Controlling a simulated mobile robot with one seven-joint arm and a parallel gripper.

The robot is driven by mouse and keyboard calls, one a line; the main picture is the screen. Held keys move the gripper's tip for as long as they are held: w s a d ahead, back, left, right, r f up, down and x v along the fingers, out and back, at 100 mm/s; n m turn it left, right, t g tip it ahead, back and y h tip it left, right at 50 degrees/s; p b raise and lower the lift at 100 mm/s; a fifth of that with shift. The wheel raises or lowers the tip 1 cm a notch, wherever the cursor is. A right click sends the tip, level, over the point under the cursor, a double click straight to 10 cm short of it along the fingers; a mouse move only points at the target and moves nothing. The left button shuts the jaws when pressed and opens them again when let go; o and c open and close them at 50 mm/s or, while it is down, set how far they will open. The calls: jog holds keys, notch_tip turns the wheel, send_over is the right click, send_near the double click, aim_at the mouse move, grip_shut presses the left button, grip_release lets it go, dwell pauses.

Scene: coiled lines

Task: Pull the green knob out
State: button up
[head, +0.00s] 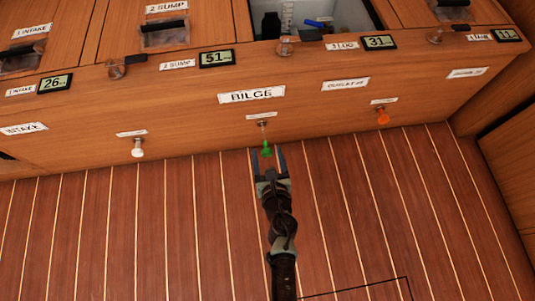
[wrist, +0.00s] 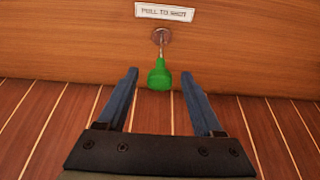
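The green knob (head: 266,150) hangs on a short metal stem from the wooden front panel, below the BILGE label (head: 251,95). In the wrist view the green knob (wrist: 159,75) is at the upper middle, under a small label reading "PULL TO SHUT" (wrist: 164,12). My gripper (head: 267,153) is open, its blue fingers pointing at the panel. In the wrist view my gripper (wrist: 160,80) has one finger on each side of the knob, with a gap on both sides. Nothing is between the fingers but the knob's end, and no contact shows.
A white knob (head: 137,148) is to the left and an orange knob (head: 383,117) to the right on the same panel. Digital displays (head: 217,59) and clear-lidded compartments (head: 165,32) are above. The striped wooden floor (head: 180,220) is clear around my arm.

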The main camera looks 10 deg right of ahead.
jog(key=p+v, duration=0.2)
jog(key=v, duration=1.1)
jog(key=shift+w, duration=0.1)
dwell(0.4)
